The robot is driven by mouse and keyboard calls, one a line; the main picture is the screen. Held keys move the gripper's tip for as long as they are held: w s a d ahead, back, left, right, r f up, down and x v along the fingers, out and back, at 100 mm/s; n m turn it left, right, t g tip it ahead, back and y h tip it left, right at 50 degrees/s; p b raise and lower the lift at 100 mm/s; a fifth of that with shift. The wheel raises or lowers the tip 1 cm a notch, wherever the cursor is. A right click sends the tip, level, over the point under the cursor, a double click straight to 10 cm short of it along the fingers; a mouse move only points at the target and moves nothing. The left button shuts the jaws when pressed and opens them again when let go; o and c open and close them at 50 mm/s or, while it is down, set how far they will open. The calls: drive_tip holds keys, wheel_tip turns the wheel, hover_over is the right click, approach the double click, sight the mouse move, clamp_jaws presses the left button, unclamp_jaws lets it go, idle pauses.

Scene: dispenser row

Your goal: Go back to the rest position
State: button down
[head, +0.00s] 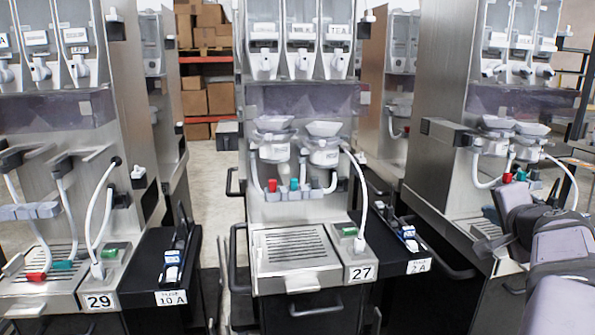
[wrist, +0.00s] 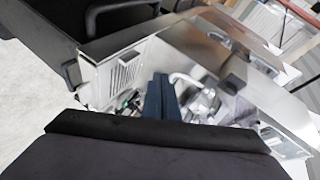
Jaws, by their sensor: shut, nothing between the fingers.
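In the head view my arm reaches in from the right edge, in front of the right-hand dispenser (head: 440,90). My gripper, at the end of that arm, is hard to make out there against the dispenser's metal. In the wrist view my gripper (wrist: 160,90) shows its dark blue fingers closed together with nothing between them. Behind the fingers a dispenser's grille and steel panels (wrist: 125,70) appear tilted. I see no contact between the fingers and the dispenser, but the exact gap cannot be told.
Dispenser 27 (head: 295,250) stands in the centre, with a drip tray, white hose and coloured nozzles. Dispenser 29 (head: 50,290) stands at the left. Black side units 10 A (head: 170,275) and 2 A (head: 415,250) stand beside them. Shelves with boxes (head: 208,100) are behind.

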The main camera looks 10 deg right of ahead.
drive_tip(key=s+a+f+n+g+y, duration=0.25)
drive_tip(key=s+a+f, duration=0.2)
drive_tip(key=f, duration=0.55)
drive_tip(key=s+a+f+n+g+y, duration=0.1)
drive_tip(key=s+a+f+n+g, duration=0.25)
drive_tip(key=a+f, duration=0.4)
drive_tip(key=s+a+f+n+g+y, duration=0.25)
drive_tip(key=s+f, duration=0.25)
drive_tip(key=f, duration=0.7)
drive_tip(key=s+a+f+n+g, duration=0.2)
drive_tip(key=s+a+f+n, duration=0.15)
drive_tip(key=a, duration=0.25)
drive_tip(key=s+a+f+n+g, duration=0.2)
drive_tip(key=s+a+f, duration=0.15)
drive_tip(key=a, duration=0.25)
drive_tip(key=a+n, duration=0.5)
drive_tip(key=a, duration=0.5)
wheel_tip(320, 180, up, 25)
drive_tip(key=p, duration=2.4)
drive_tip(key=shift+d+p, duration=0.3)
drive_tip(key=shift+p, duration=0.05)
drive_tip(key=shift+w+f, duration=0.1)
drive_tip(key=shift+f, duration=0.05)
